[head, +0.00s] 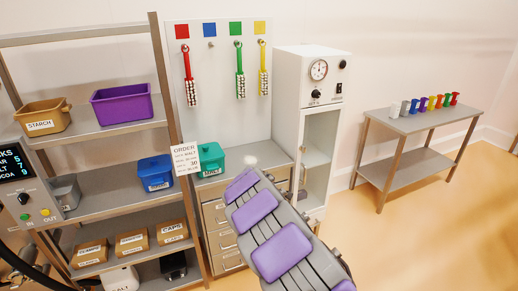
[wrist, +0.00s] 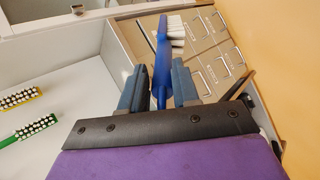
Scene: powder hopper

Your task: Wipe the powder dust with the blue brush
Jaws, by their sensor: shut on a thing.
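The blue brush (wrist: 161,62) is in my gripper (wrist: 159,84) in the wrist view, its handle between the two fingers. Its white bristles show at the upper right of the handle. In the head view my arm reaches toward the grey counter (head: 277,158) and hides the gripper and brush. A pale whitish patch (head: 250,161), which looks like the powder dust, lies on the counter just beyond the arm. Whether the bristles touch the counter cannot be told.
Red (head: 188,80), green (head: 240,75) and yellow (head: 264,75) brushes hang on the white board; the place under the blue square (head: 209,30) is empty. A teal bin (head: 211,160) stands on the counter's left. A white cabinet (head: 312,75) stands at right.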

